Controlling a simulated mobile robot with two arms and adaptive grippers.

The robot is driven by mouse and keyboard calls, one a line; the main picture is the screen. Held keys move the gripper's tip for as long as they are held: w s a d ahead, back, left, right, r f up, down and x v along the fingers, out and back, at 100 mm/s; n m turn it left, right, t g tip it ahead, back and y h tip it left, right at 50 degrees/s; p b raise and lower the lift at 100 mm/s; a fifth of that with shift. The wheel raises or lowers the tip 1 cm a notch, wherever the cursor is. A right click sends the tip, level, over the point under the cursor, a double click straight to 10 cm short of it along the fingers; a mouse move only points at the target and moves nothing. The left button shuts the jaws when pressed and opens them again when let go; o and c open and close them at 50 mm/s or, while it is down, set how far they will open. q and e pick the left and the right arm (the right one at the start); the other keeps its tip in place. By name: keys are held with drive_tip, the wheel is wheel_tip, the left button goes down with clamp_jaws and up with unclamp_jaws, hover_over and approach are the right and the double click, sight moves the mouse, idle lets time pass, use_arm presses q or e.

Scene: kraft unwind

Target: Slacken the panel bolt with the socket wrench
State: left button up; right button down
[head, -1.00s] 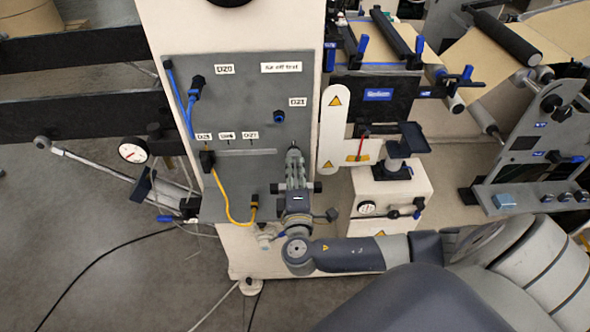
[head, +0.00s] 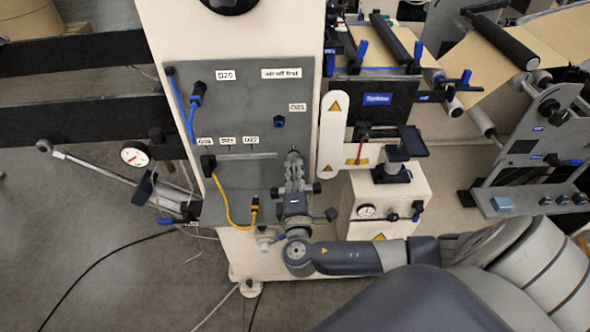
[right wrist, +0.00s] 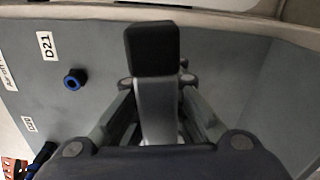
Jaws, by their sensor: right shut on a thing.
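My right gripper (head: 293,158) is at the lower right part of the grey panel (head: 237,175), close to its face. I cannot make out a socket wrench or a bolt head there. My left gripper is not in view.
Above the gripper is a blue-ringed port (head: 279,122) labelled D21, also in the right wrist view (right wrist: 75,79). A blue hose (head: 182,112) and a yellow cable (head: 226,200) run on the panel. A silver rod (head: 100,168) sticks out left. A white bracket (head: 331,140) stands close right.

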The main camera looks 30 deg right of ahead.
drive_tip(key=shift+n, duration=0.3)
drive_tip(key=shift+r, duration=0.1)
drive_tip(key=shift+r+n+p, duration=0.1)
drive_tip(key=shift+n+p, duration=0.6)
drive_tip(key=shift+p, duration=0.05)
drive_tip(key=shift+n, duration=0.3)
drive_tip(key=shift+f, duration=0.2)
